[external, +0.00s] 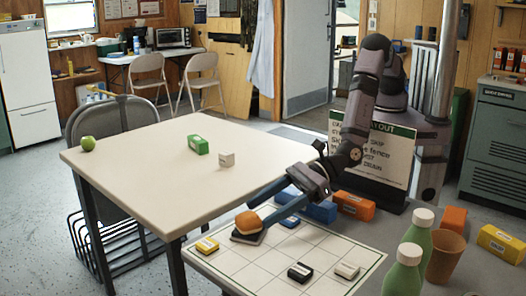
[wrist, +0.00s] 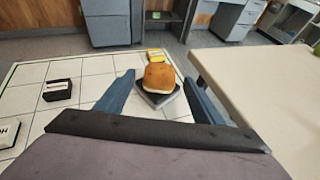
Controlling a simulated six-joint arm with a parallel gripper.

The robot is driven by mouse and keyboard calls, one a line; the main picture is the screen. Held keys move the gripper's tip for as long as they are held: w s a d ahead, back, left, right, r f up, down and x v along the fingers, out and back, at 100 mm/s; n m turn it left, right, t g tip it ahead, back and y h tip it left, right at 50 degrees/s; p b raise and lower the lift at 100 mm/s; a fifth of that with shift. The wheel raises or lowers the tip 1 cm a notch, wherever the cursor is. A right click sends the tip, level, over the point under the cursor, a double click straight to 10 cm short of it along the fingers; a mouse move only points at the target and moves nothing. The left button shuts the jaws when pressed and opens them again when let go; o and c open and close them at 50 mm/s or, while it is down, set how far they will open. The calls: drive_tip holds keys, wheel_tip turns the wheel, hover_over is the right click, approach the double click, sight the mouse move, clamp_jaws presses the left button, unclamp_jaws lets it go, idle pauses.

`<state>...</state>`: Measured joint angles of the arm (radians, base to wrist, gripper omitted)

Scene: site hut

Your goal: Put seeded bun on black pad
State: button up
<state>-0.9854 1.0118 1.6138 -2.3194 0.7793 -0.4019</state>
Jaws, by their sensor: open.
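The seeded bun (external: 247,222) is a rounded golden-brown bun resting on the black pad (external: 240,238), a dark flat square near the left part of the white gridded board. In the wrist view the bun (wrist: 159,77) sits on the pad (wrist: 155,99) between my open fingertips, a little beyond them. My gripper (external: 268,210) is open, with its blue fingers reaching down toward the bun from the right. Both fingers (wrist: 163,85) appear apart from the bun in the wrist view.
The gridded board (external: 330,245) also holds a yellow block (external: 207,245), a black block (external: 300,272) and a white block (external: 347,270). Green bottles (external: 403,272) and a brown cup (external: 445,257) stand at the right. The cream table (external: 140,165) lies close at the left, mostly bare.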

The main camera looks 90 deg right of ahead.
drive_tip(key=shift+v, duration=0.95)
wheel_tip(320, 180, up, 7)
drive_tip(key=p, duration=0.3)
